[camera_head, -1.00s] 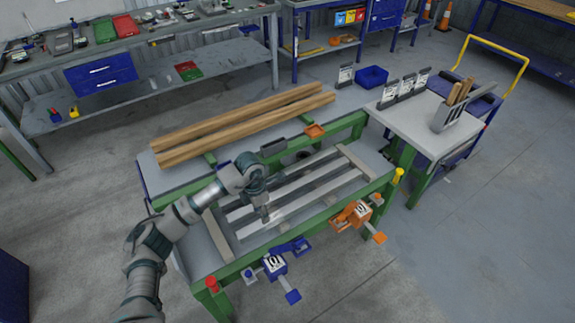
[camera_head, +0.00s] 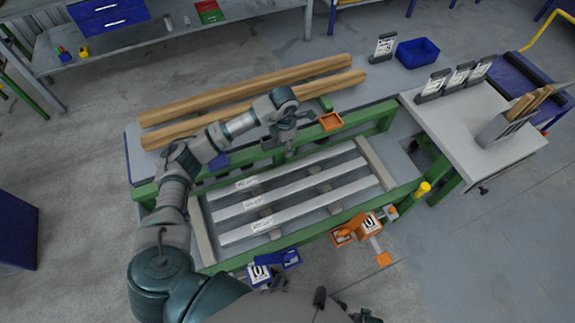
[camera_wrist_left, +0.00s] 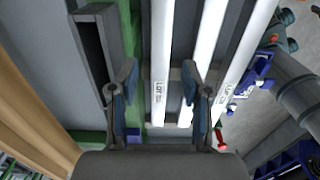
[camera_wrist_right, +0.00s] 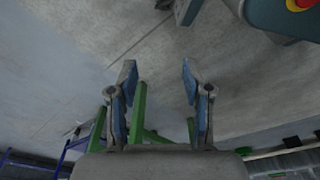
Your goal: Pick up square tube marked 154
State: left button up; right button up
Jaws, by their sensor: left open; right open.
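Three silver square tubes lie side by side in the green-framed table: the far tube (camera_head: 300,167), the middle tube (camera_head: 300,184) and the near tube (camera_head: 300,210). Each has a white label near its left end; the numbers are too small to read, so I cannot tell which is 154. My left gripper (camera_head: 290,150) is open and empty above the far side of the tubes. In the left wrist view, one labelled tube (camera_wrist_left: 161,45) runs between the open fingertips (camera_wrist_left: 160,78), and another passes by the right finger. My right gripper (camera_wrist_right: 160,80) is open and empty, away from the tubes.
Wooden beams (camera_head: 250,92) lie behind the tubes. An orange tray (camera_head: 331,121) sits on the back rail. Blue (camera_head: 262,270) and orange (camera_head: 365,224) clamps are on the front rail. A side table (camera_head: 470,125) with label stands is at the right.

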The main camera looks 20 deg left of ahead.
pick_arm(q)
send_over(285, 168)
notch_tip(285, 168, down, 9)
jog(key=shift+f+b, duration=0.1)
jog(key=shift+b, duration=0.2)
jog(key=shift+w+f, duration=0.1)
jog(key=shift+f, duration=0.1)
jog(key=f, duration=0.4)
jog(key=shift+s+f, duration=0.3)
jog(key=shift+f, duration=0.35)
jog(key=c, duration=0.8)
grip_shut()
jog(key=shift+w+r, duration=0.1)
pick_arm(e)
jog(key=w+r, duration=0.2)
jog(key=r, duration=0.1)
jog(key=shift+a+r, duration=0.1)
jog(key=shift+r, duration=0.05)
